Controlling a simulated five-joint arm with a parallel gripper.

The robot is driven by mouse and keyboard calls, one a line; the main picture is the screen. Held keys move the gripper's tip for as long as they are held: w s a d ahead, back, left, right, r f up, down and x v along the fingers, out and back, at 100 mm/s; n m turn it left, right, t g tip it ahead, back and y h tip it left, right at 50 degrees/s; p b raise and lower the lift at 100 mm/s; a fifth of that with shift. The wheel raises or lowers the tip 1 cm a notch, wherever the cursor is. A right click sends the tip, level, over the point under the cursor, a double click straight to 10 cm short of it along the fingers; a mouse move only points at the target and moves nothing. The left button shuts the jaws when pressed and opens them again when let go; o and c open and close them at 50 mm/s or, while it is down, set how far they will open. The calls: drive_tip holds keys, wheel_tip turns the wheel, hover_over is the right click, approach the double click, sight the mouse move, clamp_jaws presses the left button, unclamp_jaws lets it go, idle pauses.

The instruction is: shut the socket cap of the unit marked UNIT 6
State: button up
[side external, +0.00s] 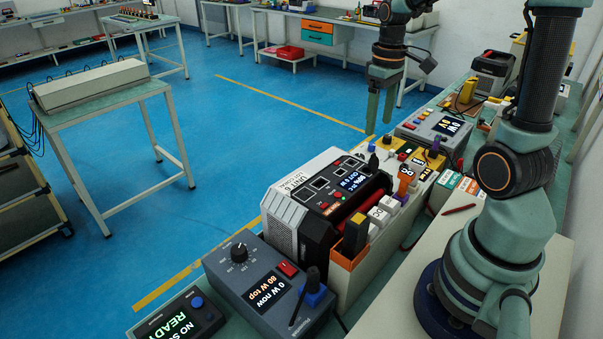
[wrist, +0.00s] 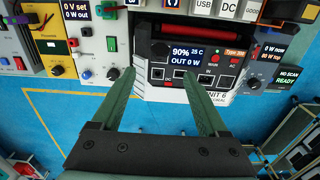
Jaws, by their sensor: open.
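UNIT 6 (side external: 297,223) is a grey and black power unit on the bench, with its name printed along its edge. Its dark panel shows square sockets and a lit display reading 90%, 25 C, OUT 0 W. In the wrist view the panel (wrist: 212,56) is upper right of centre, with a row of sockets along its near edge. I cannot clearly pick out the socket cap or its position. My gripper (side external: 379,127) is open and empty, pointing down above and behind the unit in the side view. In the wrist view its fingers (wrist: 157,72) spread near the unit's left end.
A grey load box (side external: 240,292) and a scanner (side external: 176,320) reading READY stand in front of the unit. An orange-edged bin (side external: 347,262) and USB and DC blocks sit to its right. Yellow and grey instruments (wrist: 79,42) stand beyond.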

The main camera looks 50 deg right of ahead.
sight(373, 154)
wheel_tip(373, 154, down, 10)
idle(0.4)
drive_tip(key=shift+w, duration=0.1)
clamp_jaws()
